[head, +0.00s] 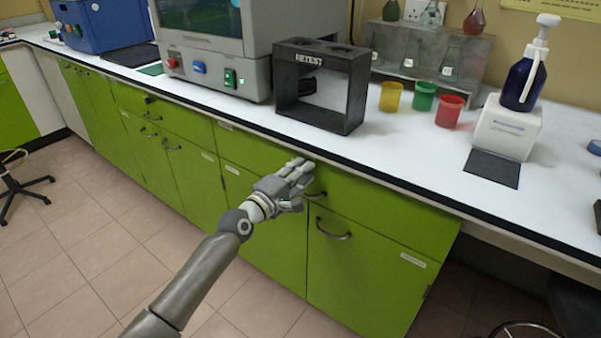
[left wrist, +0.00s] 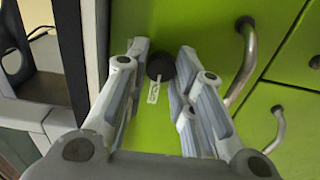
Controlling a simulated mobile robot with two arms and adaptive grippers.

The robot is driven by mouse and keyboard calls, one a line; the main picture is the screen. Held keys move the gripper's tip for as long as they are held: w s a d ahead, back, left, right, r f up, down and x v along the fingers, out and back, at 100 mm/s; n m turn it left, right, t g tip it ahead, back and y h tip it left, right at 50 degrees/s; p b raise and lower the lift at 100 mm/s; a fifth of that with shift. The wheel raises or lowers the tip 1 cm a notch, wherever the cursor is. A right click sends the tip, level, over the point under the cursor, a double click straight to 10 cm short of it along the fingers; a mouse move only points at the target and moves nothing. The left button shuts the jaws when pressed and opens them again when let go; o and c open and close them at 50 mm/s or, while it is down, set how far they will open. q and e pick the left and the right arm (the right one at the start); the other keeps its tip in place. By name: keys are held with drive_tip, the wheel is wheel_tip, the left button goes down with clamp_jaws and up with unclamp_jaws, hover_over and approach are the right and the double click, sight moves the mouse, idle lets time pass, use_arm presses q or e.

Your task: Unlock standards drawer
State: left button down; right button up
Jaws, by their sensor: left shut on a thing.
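The standards drawer is likely the wide green drawer front (head: 385,209) under the bench top; no label naming it is readable. My left gripper (head: 300,172) is at this drawer's upper edge, left of and partly over its metal handle (head: 318,195). The drawer front looks closed. My right gripper is not in view.
The white bench top (head: 400,150) has a dark edge just above the gripper. A green cupboard door (head: 365,262) with a handle is below.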

use_arm(q)
drive_tip(key=shift+a, duration=0.1)
idle(0.4)
drive_tip(key=c, duration=1.2)
unclamp_jaws()
drive_tip(key=shift+c, duration=0.2)
drive_tip(key=v, duration=1.2)
